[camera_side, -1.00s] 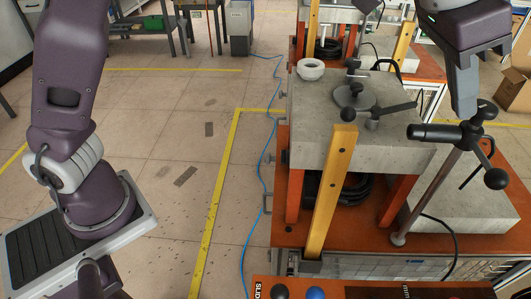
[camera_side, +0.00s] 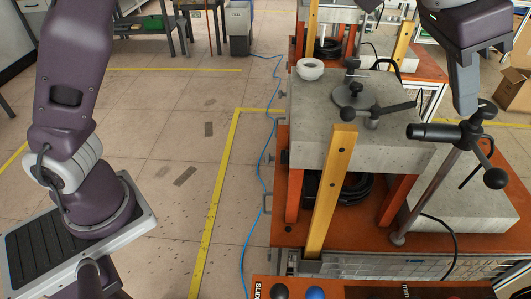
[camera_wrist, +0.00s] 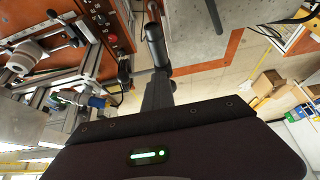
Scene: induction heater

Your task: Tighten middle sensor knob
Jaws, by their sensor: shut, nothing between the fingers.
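A black sensor clamp (camera_side: 466,133) sits at the top of a slanted rod at the right in the side view. It has a thick black cylinder pointing left and round black knobs, one upper (camera_side: 487,109) and one lower (camera_side: 495,178). My gripper (camera_side: 466,110) points down with its fingers together, empty, just above or in front of the clamp. Contact cannot be told. In the wrist view my gripper (camera_wrist: 158,84) is close to the end of a black cylinder (camera_wrist: 155,45). More black knobs sit on a jointed arm (camera_side: 385,109) on the concrete block. Which knob is the middle one is unclear.
The concrete block (camera_side: 310,135) stands on an orange frame behind a yellow upright post (camera_side: 330,195). A white ring (camera_side: 310,69) lies on the block's far left corner. A cable hangs beside the rod. Open floor (camera_side: 160,130) lies to the left.

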